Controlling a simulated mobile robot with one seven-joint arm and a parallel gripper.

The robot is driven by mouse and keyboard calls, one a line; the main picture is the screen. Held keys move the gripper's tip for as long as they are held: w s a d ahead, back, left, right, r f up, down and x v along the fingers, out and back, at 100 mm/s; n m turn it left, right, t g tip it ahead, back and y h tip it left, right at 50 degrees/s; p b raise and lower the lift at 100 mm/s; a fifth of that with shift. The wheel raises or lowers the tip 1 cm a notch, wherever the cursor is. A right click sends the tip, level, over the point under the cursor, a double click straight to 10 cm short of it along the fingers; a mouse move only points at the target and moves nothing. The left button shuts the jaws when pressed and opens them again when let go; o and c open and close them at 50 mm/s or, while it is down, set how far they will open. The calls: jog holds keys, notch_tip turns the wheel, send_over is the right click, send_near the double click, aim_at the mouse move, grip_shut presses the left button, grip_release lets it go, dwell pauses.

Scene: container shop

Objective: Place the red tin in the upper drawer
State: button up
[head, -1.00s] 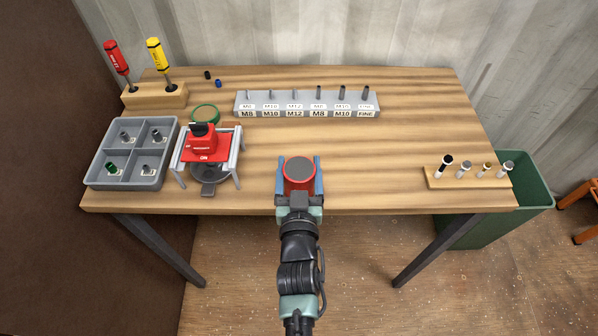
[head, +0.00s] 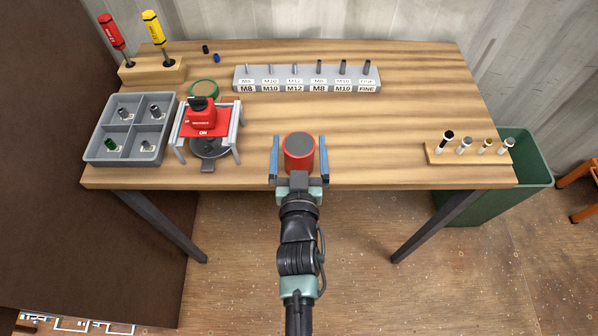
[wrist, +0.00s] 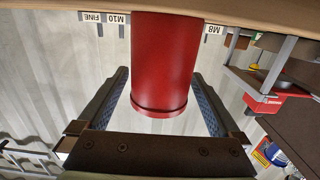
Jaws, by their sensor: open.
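The red tin (head: 299,155) has a dark grey top and stands upright at the front edge of the workbench, near its middle. My gripper (head: 299,140) is open, with one blue-padded finger on each side of the tin. A gap shows between each finger and the tin. In the wrist view the red tin (wrist: 165,65) fills the space between the spread fingers of my gripper (wrist: 162,80). I cannot see the upper drawer in either view.
On the workbench (head: 390,135), a red-topped fixture (head: 203,120) and a grey divided tray (head: 125,130) stand left of the tin. A labelled socket rack (head: 307,78) is behind it. A wooden peg holder (head: 468,152) is at right, beside a green bin (head: 525,155). A brown panel (head: 60,190) rises at left.

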jog(key=s+b, duration=0.1)
jog(key=s, duration=1)
jog(key=shift+r, duration=0.3)
jog(key=shift+w, duration=0.1)
